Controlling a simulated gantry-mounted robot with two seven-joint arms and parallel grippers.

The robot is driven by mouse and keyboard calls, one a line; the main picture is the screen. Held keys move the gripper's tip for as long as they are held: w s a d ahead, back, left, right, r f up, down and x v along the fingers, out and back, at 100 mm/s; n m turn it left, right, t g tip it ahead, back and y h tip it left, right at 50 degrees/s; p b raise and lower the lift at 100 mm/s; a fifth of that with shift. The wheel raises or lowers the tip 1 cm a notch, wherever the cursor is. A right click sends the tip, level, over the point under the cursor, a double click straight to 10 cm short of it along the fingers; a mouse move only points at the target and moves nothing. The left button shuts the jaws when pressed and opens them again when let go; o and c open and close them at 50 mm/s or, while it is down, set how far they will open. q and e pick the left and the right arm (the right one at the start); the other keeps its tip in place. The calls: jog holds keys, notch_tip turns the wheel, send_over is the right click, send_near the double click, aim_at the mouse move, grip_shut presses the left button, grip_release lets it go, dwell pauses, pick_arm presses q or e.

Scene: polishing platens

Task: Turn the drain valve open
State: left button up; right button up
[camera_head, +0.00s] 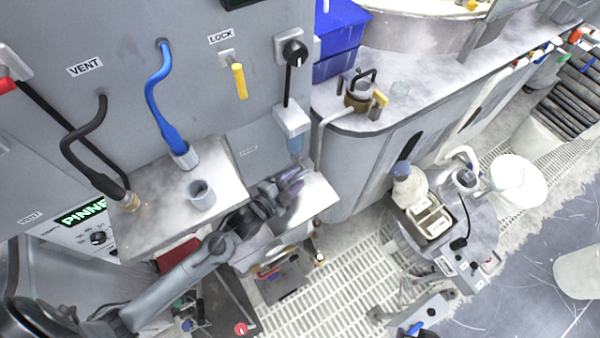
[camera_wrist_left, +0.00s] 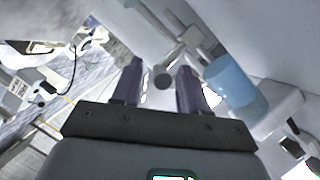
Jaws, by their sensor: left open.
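No part carries a readable drain label. In the left wrist view a pale grey fitting with a crossbar and a round dark end (camera_wrist_left: 163,80) lies beyond and between my fingertips; it looks like a valve, apart from the pads as far as I can tell. A translucent blue cup (camera_wrist_left: 232,82) is right of it. My left gripper (camera_head: 292,181) is open, with two purple fingers, by the cabinet front below the white block (camera_head: 292,120); its fingers also show in the wrist view (camera_wrist_left: 160,76). The gripper hides the fitting in the head view. My right gripper is out of view.
A grey ledge (camera_head: 225,170) with a small cup (camera_head: 202,193) is left of the gripper. Blue (camera_head: 165,95) and black (camera_head: 80,130) hoses hang above it. A curved counter (camera_head: 340,112) stands at right. Grated floor (camera_head: 345,275) lies below.

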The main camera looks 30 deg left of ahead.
aim_at(301, 172)
pick_arm(q)
jog(key=shift+x, duration=1.55)
jog(key=shift+c, duration=0.2)
grip_shut()
